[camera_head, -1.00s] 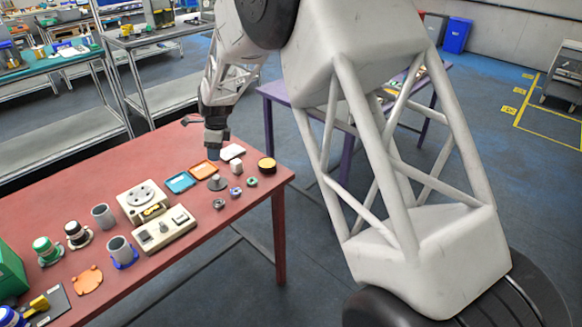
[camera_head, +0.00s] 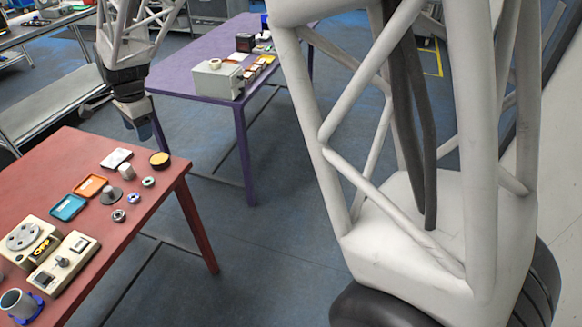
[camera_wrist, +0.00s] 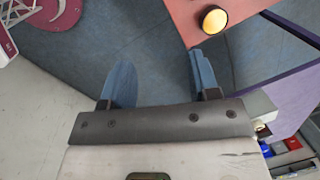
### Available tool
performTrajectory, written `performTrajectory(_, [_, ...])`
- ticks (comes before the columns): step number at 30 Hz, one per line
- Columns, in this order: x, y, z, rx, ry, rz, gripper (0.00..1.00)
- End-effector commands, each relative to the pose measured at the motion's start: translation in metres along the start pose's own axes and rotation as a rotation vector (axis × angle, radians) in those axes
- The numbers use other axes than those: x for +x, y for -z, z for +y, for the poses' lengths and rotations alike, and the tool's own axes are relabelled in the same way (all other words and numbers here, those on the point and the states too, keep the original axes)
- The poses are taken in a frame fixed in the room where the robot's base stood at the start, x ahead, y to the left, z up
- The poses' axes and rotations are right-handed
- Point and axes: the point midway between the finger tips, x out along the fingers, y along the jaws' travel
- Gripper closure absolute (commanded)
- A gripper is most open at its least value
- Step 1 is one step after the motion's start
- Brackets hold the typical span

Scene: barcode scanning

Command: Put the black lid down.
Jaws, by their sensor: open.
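A dark round disc with a raised knob (camera_head: 110,195), which looks like the black lid, lies on the red table (camera_head: 155,208), next to the orange tray. My gripper (camera_head: 143,126) is past the far edge of the red table, over the floor and near the purple table. It is well apart from the dark disc. In the wrist view my gripper (camera_wrist: 160,78) has its two blue fingers wide apart, with only floor between them. The dark disc is not visible in the wrist view.
Near the disc are an orange tray (camera_head: 91,186), a teal tray (camera_head: 68,207), a white block (camera_head: 126,171) and a yellow-topped round tin (camera_head: 159,160). Several small rings lie beside them. The purple table (camera_head: 190,55) carries a grey box (camera_head: 217,80).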

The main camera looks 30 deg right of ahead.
Motion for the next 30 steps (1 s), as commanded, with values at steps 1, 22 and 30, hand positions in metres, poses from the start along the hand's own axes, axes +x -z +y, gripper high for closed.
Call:
performTrajectory(1, [-0.014, 0.006, 0.015, -0.032, 0.01, 0.006, 0.44])
performTrajectory(22, [-0.111, 0.056, 0.221, -0.555, 0.035, 0.102, 0.44])
performTrajectory(30, [-0.125, 0.061, 0.304, -0.753, 0.023, 0.145, 0.44])
